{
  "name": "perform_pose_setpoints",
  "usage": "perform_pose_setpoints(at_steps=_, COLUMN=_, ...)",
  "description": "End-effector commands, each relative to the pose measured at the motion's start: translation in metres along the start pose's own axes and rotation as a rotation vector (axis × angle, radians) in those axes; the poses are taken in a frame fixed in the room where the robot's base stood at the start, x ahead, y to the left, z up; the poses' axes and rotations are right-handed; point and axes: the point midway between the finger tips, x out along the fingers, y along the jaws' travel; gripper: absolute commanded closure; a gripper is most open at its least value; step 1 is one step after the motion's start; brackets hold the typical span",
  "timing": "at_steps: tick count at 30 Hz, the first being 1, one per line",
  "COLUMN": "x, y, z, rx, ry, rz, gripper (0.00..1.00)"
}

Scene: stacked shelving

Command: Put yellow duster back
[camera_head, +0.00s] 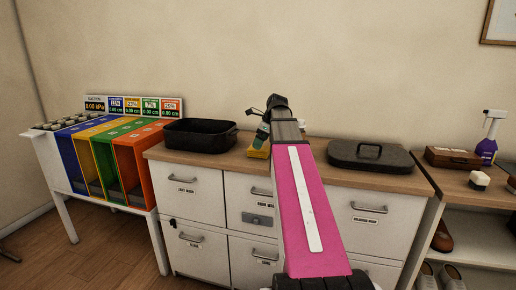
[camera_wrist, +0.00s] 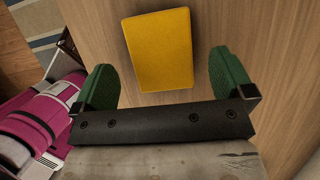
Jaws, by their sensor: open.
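The yellow duster (camera_wrist: 158,48) is a rectangular yellow block lying on the wooden countertop in the wrist view. In the head view a small part of the duster (camera_head: 257,152) shows beside my arm, which hides the rest. My gripper (camera_wrist: 164,76) is open, with its two green fingers spread wider than the duster. The duster appears between and just beyond the fingertips, and no contact shows. In the head view my gripper (camera_head: 262,134) is above the duster, partly hidden by my arm.
A black open pan (camera_head: 201,136) stands left on the counter, and a lidded dark pan (camera_head: 371,157) stands right. Colored bins (camera_head: 133,165) fill a stand at far left. A purple spray bottle (camera_head: 487,148) and brown box (camera_head: 452,158) are on the right shelf. White drawers (camera_head: 193,195) sit below the counter.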

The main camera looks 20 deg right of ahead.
Motion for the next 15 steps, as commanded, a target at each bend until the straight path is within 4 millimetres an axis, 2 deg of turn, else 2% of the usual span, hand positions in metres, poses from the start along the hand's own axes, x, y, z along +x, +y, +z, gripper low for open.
perform_pose_setpoints(at_steps=1, x=-0.011, y=-0.001, z=0.0, rx=0.0, ry=-0.001, rz=-0.003, gripper=0.01)
perform_pose_setpoints(at_steps=6, x=-0.041, y=-0.001, z=0.001, rx=0.0, ry=-0.001, rz=-0.003, gripper=0.01)
perform_pose_setpoints(at_steps=12, x=-0.067, y=-0.001, z=0.0, rx=0.0, ry=-0.001, rz=-0.001, gripper=0.01)
perform_pose_setpoints(at_steps=15, x=-0.073, y=0.0, z=0.0, rx=0.0, ry=-0.001, rz=0.0, gripper=0.01)
